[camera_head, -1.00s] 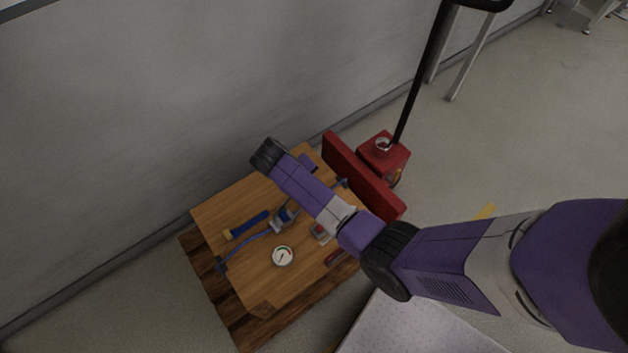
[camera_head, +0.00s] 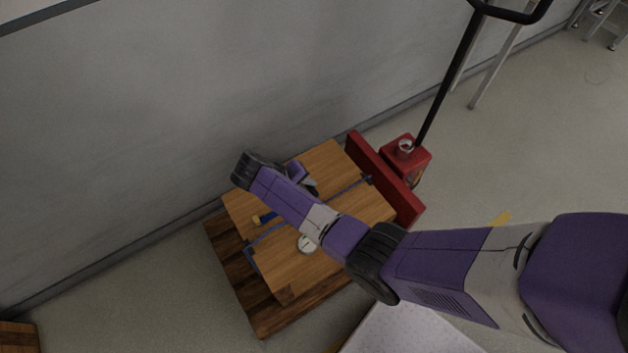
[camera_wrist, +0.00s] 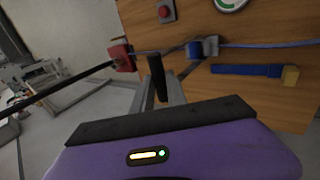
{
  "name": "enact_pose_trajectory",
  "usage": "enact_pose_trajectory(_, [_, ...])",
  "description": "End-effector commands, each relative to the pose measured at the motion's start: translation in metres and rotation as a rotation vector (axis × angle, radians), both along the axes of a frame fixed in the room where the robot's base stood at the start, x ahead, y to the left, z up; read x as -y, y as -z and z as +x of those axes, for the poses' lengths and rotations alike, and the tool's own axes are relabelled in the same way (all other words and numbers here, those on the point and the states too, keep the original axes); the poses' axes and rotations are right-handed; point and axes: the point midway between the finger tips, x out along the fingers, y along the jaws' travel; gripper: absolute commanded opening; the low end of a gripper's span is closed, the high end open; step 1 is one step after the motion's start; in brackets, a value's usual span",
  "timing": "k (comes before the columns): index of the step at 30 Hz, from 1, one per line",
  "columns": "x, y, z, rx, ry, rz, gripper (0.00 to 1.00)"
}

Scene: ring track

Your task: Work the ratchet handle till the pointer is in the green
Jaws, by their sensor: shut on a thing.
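My gripper (camera_wrist: 160,92) is shut on the black ratchet handle (camera_wrist: 156,77), which stands up between its grey fingers in the wrist view. The ratchet's blue and grey body (camera_wrist: 203,47) sits on the blue strap (camera_wrist: 265,44), just beyond the fingers and to the right. The round white gauge (camera_wrist: 231,3) is cut off by the top edge; part of its green arc shows, but I cannot read the pointer. In the head view the gauge (camera_head: 306,244) is partly covered by my arm, and the gripper (camera_head: 308,184) is partly visible over the wooden crate top (camera_head: 325,160).
A blue tool with a yellowish end (camera_wrist: 250,71) lies on the wood beside the strap. A red button box (camera_wrist: 166,10) is near the gauge. A red pallet jack (camera_head: 404,158) with a black handle stands right of the crate. A wall (camera_head: 180,110) runs behind it.

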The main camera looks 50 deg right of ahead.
Motion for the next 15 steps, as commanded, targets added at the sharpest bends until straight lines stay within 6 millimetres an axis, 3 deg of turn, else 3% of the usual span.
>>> enact_pose_trajectory(1, [-0.0059,0.0136,-0.0074,-0.015,-0.002,0.018,0.00])
enact_pose_trajectory(15, [-0.0094,0.0143,-0.0067,-0.015,0.005,0.018,0.00])
